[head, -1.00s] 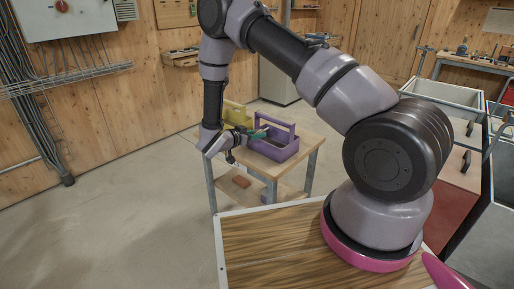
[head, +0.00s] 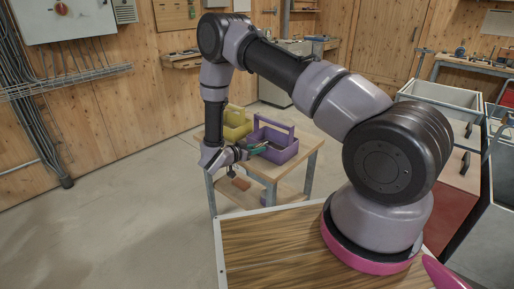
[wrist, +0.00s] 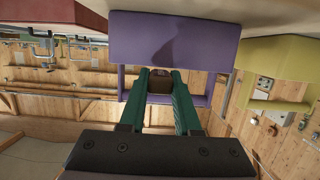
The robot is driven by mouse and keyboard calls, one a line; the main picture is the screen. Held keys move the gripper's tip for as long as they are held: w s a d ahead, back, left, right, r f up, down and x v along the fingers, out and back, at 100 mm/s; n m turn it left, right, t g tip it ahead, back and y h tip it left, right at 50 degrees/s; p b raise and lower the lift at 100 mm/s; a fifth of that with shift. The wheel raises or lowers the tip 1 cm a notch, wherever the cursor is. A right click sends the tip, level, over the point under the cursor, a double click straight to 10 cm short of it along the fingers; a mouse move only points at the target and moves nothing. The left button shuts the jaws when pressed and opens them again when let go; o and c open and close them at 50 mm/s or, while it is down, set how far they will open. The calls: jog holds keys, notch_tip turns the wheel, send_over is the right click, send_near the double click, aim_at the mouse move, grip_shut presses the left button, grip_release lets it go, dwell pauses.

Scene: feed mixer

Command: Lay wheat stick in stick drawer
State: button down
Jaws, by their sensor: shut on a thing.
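My gripper (head: 258,149) has green fingers and reaches to the left front side of a purple handled tote (head: 283,155) on a small wooden table. In the wrist view my gripper (wrist: 158,76) points at the purple tote (wrist: 172,40). Its fingers are closed around a small brown thing (wrist: 158,84) between the tips. It is mostly hidden, and I cannot tell whether it is the wheat stick. No stick drawer can be made out for certain.
A yellow tote (head: 236,121) stands behind the purple one on the small table (head: 308,147). A brown block (head: 241,183) lies on its lower shelf. Grey open-topped cabinets (head: 446,97) stand at the right. The floor at the left is clear.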

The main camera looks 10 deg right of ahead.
jog(key=c, duration=0.6)
grip_release()
jog(key=shift+f, duration=0.1)
